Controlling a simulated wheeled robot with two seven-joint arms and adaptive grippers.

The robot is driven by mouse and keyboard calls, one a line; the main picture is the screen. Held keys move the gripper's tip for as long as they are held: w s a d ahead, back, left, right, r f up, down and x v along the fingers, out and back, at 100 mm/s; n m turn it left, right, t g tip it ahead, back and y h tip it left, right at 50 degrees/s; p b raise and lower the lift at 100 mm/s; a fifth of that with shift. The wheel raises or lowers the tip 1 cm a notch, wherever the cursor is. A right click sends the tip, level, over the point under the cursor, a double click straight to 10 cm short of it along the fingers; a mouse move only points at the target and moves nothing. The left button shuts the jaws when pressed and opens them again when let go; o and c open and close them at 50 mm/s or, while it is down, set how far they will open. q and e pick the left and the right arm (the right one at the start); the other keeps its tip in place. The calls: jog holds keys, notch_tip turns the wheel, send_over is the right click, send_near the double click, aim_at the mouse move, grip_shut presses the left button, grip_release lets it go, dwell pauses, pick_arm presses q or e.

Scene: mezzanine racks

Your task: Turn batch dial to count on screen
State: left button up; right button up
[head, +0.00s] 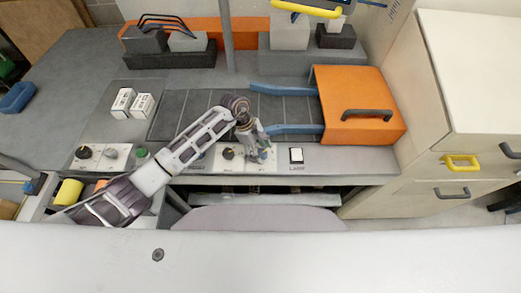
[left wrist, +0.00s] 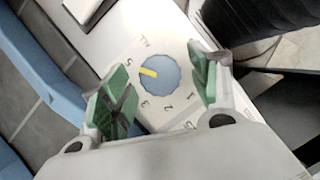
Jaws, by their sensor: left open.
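The blue batch dial (left wrist: 153,75) with a yellow pointer shows on a white panel in the left wrist view. Numbers are printed around it; the pointer is turned to the upper left, roughly toward the 5. My left gripper (left wrist: 158,95) is open, with one green fingertip on each side of the dial; I cannot tell whether they touch it. In the head view the left gripper (head: 260,152) is over the right part of the white control panel (head: 245,166) and mostly hides the dial. A screen edge (head: 373,3) shows at the top, its count unreadable. My right gripper is out of view.
A black knob (head: 229,153) sits left of the gripper on the panel, and a labelled white switch (head: 296,155) to its right. Blue guide rails (head: 295,130) lead to an orange hood (head: 350,95). White boxes (head: 123,102) stand at the left.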

pick_arm(q)
jog(key=shift+d+f, duration=0.1)
jog(key=shift+f, duration=0.15)
jog(key=shift+c, duration=0.4)
jog(key=c, duration=0.9)
jog(key=shift+b, duration=0.3)
